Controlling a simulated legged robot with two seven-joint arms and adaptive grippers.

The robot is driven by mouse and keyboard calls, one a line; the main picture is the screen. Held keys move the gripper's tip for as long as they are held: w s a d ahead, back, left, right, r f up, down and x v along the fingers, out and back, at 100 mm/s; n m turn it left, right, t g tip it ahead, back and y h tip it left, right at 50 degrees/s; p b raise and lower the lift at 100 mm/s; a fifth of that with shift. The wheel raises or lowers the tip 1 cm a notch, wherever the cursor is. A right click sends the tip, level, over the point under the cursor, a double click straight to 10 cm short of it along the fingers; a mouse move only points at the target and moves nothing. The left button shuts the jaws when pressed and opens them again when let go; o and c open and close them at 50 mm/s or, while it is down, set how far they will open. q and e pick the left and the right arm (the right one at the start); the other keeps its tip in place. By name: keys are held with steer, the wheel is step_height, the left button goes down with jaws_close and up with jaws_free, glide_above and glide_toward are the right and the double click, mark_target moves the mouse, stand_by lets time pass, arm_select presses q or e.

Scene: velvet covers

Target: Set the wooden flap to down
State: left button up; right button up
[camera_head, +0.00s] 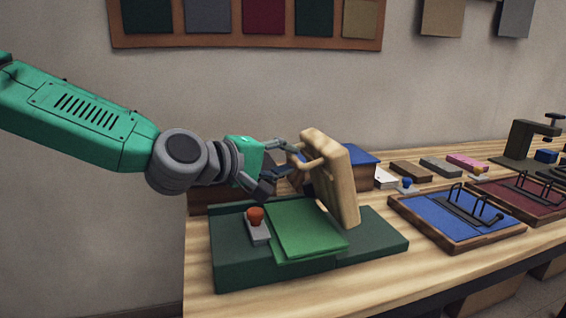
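The wooden flap (341,185) is a thick pale board with a bar-like handle on its left face. It stands raised, close to upright and slightly tilted, over the dark green base (375,237). A bright green cloth or pad (305,232) lies on the base, left of the flap's lower edge. My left gripper (284,168) is just left of the flap, beside its handle. Its fingers are spread apart, the upper one close to the flap's upper part. I cannot tell whether it touches the flap. My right gripper is out of view.
A red-orange knob (256,216) stands on the base's left part, below my gripper. A blue-topped block (357,156) is behind the flap. Blue (455,220) and dark red (510,201) trays with wire loops stand to the right. Small blocks line the table's back.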

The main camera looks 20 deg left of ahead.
arm_select(q)
steer(key=shift+s+d+f, duration=0.1)
steer(key=shift+d, duration=0.5)
steer(key=shift+s+d+f, duration=0.1)
steer(key=shift+d, duration=0.5)
jaws_close()
steer(key=shift+d+f, duration=0.1)
steer(key=shift+d, duration=0.1)
steer(key=shift+w+a, duration=0.1)
steer(key=shift+a, duration=0.5)
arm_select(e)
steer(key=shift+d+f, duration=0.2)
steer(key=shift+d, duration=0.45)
arm_select(q)
steer(key=shift+d, duration=0.1)
steer(key=shift+w+r+p, duration=0.1)
steer(key=shift+r+p, duration=0.2)
steer(key=shift+p, duration=0.1)
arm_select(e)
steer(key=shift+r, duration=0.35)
